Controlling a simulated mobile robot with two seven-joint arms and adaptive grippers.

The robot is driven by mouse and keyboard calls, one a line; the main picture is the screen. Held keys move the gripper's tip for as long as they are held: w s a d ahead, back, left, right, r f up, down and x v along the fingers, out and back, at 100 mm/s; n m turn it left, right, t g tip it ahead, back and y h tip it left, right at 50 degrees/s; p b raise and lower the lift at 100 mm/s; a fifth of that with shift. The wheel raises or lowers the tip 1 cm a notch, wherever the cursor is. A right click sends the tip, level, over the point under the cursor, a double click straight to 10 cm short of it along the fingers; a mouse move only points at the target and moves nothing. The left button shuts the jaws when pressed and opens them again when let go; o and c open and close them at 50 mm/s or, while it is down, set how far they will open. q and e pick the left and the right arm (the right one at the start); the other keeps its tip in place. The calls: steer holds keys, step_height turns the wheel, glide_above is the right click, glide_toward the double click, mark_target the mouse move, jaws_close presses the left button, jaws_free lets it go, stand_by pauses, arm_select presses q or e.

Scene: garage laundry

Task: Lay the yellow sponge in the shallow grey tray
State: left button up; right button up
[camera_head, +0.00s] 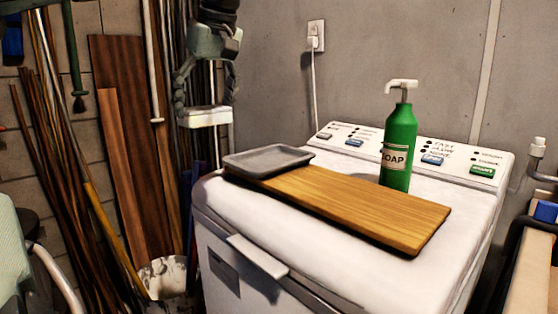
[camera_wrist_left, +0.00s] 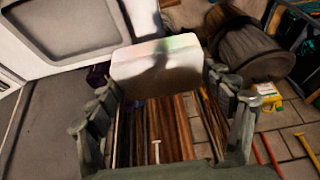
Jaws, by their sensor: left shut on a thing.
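The sponge (camera_head: 205,117) looks pale cream in the head view. My left gripper (camera_head: 206,103) is shut on it, with a finger at each end. The gripper points down and holds the sponge in the air, left of the washing machine and higher than the tray. In the left wrist view the sponge (camera_wrist_left: 157,65) spans between the two fingers. The shallow grey tray (camera_head: 268,160) sits empty at the back left of the machine top, against the left end of a wooden board. The tray is to the right of and below the sponge. My right gripper is not in view.
The wooden board (camera_head: 345,205) lies across the white washing machine (camera_head: 235,215). A green soap bottle (camera_head: 398,150) stands behind the board, right of the tray. Wooden planks and poles (camera_head: 125,150) lean on the wall at left. The space between sponge and tray looks clear.

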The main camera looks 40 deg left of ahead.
arm_select(q)
steer(key=w+d+f, duration=0.1)
steer(key=w+f, duration=0.1)
steer(key=w, duration=0.1)
steer(key=w+d+f, duration=0.1)
steer(key=w+f, duration=0.1)
steer(key=w, duration=0.1)
steer(key=w+d+f+p, duration=0.1)
steer(key=w+d+f, duration=0.1)
steer(key=w, duration=0.2)
steer(key=shift+w+d+f, duration=0.15)
steer(key=shift+w+f, duration=0.2)
steer(key=shift+w, duration=0.1)
step_height(320, 180, down, 4)
steer(key=shift+r, duration=0.1)
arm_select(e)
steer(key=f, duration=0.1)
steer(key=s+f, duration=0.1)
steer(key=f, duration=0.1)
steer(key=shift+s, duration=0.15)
arm_select(q)
steer(key=shift+f, duration=0.2)
steer(key=o, duration=1)
steer(key=shift+r, duration=0.1)
